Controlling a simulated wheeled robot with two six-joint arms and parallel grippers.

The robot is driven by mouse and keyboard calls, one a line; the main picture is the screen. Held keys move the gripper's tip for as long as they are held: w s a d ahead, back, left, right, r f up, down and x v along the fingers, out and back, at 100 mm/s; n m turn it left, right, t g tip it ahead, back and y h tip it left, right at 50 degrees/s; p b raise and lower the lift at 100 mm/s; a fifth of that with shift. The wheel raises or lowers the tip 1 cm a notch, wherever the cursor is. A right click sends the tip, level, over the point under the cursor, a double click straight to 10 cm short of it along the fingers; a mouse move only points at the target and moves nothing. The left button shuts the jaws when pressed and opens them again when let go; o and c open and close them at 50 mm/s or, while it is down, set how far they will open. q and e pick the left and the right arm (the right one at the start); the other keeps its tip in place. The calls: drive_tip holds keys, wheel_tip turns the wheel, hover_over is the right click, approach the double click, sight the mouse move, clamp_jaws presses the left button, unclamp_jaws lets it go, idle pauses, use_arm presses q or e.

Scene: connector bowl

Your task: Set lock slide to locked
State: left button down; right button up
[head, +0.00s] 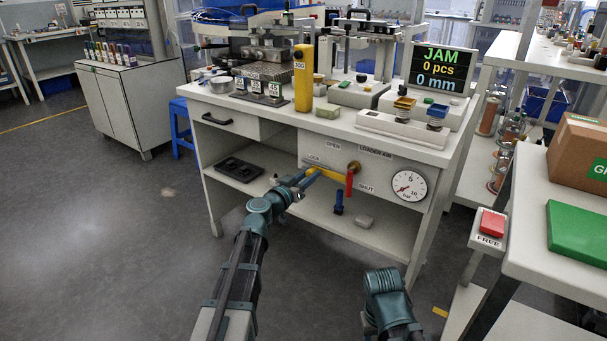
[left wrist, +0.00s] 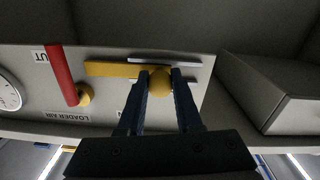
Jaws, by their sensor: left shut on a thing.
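The lock slide is a yellow bar (head: 333,175) on the front panel (head: 318,142) under the workbench top, near a LOCK label. In the left wrist view the bar (left wrist: 110,69) has a round yellow knob (left wrist: 159,83) at one end. Its other end lies close to the red valve lever (left wrist: 62,76); I cannot tell whether they touch. The red lever (head: 349,184) hangs down toward the SHUT label. My left gripper (head: 309,173) is shut on the knob, one finger on each side (left wrist: 160,88). Only part of my right arm shows, at the bottom; its gripper is out of view.
A pressure gauge (head: 408,186) sits right of the lever. A drawer (head: 226,121) is at the left. The screen (head: 440,70) reads JAM. A red FREE button (head: 491,225) is at the right.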

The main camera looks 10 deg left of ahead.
use_arm(q)
drive_tip(key=c, duration=0.6)
unclamp_jaws()
drive_tip(key=shift+s+d, duration=0.15)
drive_tip(key=shift+d, duration=0.15)
drive_tip(key=shift+a, duration=0.1)
drive_tip(key=v, duration=1.3)
drive_tip(key=shift+s+a, duration=0.15)
drive_tip(key=shift+s, duration=0.2)
